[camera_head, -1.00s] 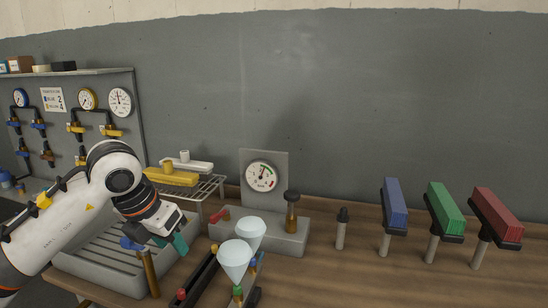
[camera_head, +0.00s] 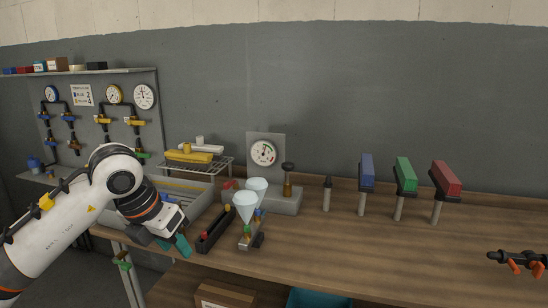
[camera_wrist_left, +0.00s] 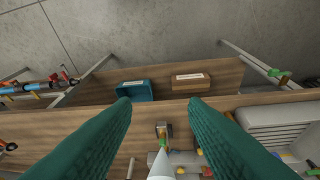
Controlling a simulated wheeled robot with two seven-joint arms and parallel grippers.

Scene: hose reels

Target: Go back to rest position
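My left gripper (camera_head: 178,246) is at the left in the head view, in front of the grey ribbed tray and the bench's front edge. In the left wrist view its two teal fingers (camera_wrist_left: 158,102) stand wide apart with nothing between them, so it is open and empty. Bench and lower shelf lie beyond the fingertips there. My right gripper shows in neither view.
The wooden bench (camera_head: 330,250) holds a gauge stand (camera_head: 264,153), two pale cones (camera_head: 245,207), and blue, green and red blocks (camera_head: 446,178) on posts. Below are a cardboard box (camera_head: 225,294) and a teal bin (camera_head: 318,300). A dark fitting with orange handles (camera_head: 515,263) is at right.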

